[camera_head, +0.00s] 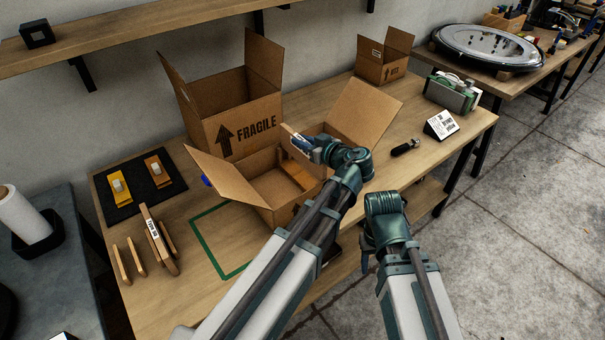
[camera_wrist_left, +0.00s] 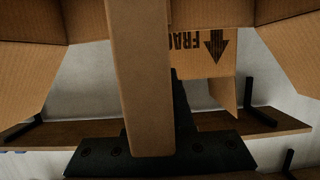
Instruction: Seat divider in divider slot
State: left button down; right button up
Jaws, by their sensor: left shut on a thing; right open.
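My left gripper (camera_head: 304,144) is over the open cardboard box in the middle of the bench. It is shut on a thin cardboard divider (camera_head: 291,132), mostly hidden behind the gripper. In the left wrist view the divider (camera_wrist_left: 140,80) is a broad upright strip between the dark gripper parts. The open box (camera_head: 240,190) has its flaps spread, and a brown inner piece (camera_head: 296,176) shows inside. The slot cannot be made out, nor whether the divider touches the box. My right gripper (camera_head: 368,262) is open and empty, low in front of the bench edge.
A taller FRAGILE box (camera_head: 235,120) stands right behind the open box. A smaller box (camera_head: 384,68), a green device (camera_head: 452,92), a label stand (camera_head: 441,124) and a black-handled tool (camera_head: 405,147) are to the right. Wooden pieces (camera_head: 152,238) and a black mat (camera_head: 120,200) lie left.

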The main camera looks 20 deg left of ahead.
aim_at(302, 162)
pick_arm(q)
jog(key=shift+f+b, duration=3.25)
jog(key=shift+f, duration=0.7)
jog(key=shift+f, duration=0.1)
jog(key=shift+f, duration=0.15)
jog(key=c, duration=0.8)
grip_release()
jog(key=shift+r, duration=0.25)
jog(key=shift+r, duration=0.1)
